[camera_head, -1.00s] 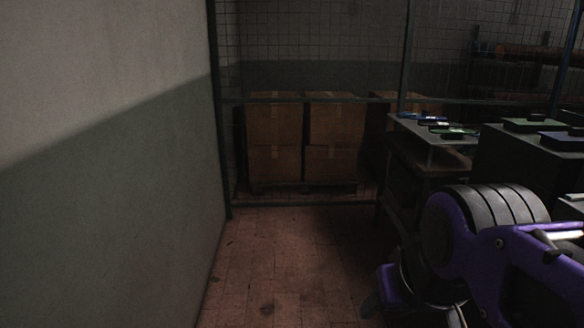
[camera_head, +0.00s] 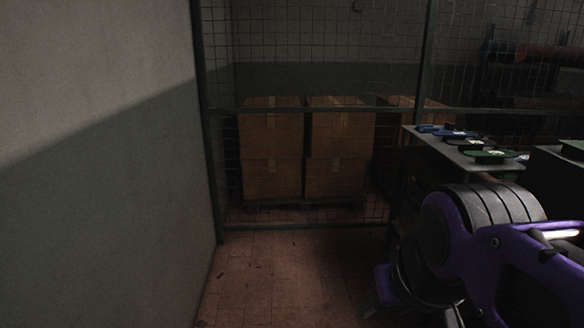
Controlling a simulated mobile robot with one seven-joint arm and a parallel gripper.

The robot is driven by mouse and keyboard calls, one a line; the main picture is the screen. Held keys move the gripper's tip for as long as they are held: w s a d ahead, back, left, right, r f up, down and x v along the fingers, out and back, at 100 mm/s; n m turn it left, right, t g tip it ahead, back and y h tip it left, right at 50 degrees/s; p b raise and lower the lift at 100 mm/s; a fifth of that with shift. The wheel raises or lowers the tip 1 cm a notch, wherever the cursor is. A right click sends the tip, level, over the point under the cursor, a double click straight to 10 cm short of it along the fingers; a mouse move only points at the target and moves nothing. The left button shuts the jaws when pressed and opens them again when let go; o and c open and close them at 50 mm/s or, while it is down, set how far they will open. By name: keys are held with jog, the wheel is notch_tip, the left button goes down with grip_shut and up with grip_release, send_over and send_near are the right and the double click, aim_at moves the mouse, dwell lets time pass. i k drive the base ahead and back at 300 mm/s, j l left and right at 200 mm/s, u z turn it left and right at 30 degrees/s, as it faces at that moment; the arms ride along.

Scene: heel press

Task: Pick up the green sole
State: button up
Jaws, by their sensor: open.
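A green sole (camera_head: 490,154) lies on the near part of a grey table top (camera_head: 452,150) at the right of the head view. Blue pieces (camera_head: 440,130) lie behind it on the same top, with a dark piece between. My purple and black arm fills the lower right, in front of the table. My gripper is outside the picture, so its place relative to the sole does not show.
A pale wall (camera_head: 95,150) stands close on the left. A wire mesh fence (camera_head: 330,108) crosses ahead, with stacked cardboard boxes (camera_head: 272,150) behind it. The tiled floor (camera_head: 285,275) between wall and table is clear. A dark block (camera_head: 560,175) stands at the right edge.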

aim_at(494, 153)
jog(key=i+j+z, duration=0.1)
jog(key=i, duration=1.05)
jog(key=i+z, duration=0.4)
jog(key=i+j+z, duration=0.1)
jog(key=i+z, duration=0.35)
jog(key=i, duration=0.1)
